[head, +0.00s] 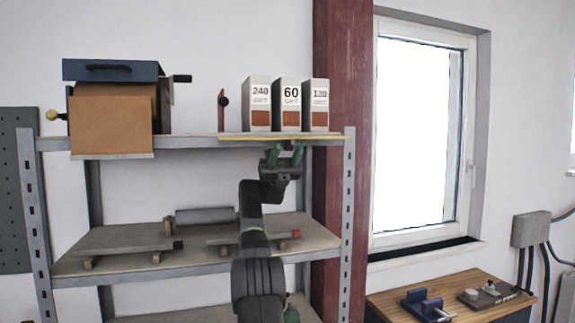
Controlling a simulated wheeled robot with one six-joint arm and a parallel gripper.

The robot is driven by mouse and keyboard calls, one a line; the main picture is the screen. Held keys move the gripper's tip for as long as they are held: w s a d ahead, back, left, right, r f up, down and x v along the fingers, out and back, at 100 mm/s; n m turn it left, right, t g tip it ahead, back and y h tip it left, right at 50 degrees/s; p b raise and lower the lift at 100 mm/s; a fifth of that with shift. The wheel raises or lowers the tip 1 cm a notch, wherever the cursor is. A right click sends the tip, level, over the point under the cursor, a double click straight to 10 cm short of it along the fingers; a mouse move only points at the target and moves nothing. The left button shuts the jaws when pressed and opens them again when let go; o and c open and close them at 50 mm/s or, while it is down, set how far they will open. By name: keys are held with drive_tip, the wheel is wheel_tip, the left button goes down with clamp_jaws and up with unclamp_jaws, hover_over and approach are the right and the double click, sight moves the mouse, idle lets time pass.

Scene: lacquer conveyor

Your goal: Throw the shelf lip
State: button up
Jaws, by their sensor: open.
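The shelf lip, a thin yellow strip (240,138), runs along the front edge of the upper shelf, below three grit boxes. My gripper (285,154) is just below the strip, in front of the shelf, with its green fingertips pointing up and apart. Nothing shows between them. Whether a fingertip touches the strip cannot be told from this view. A small red upright piece with a black knob (223,101) stands at the strip's left end.
Boxes marked 240 (258,105), 60 (286,105) and 120 (316,105) stand above the strip. A brown and blue box-shaped unit (112,112) sits left on the upper shelf (190,143). The lower shelf (100,240) holds bars and a grey roll. A red column (335,200) stands behind right.

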drive_tip(key=shift+f+b, duration=0.25)
drive_tip(key=shift+b, duration=0.7)
drive_tip(key=shift+s+g+b, duration=0.15)
drive_tip(key=shift+g+b, duration=0.25)
drive_tip(key=shift+b, duration=0.7)
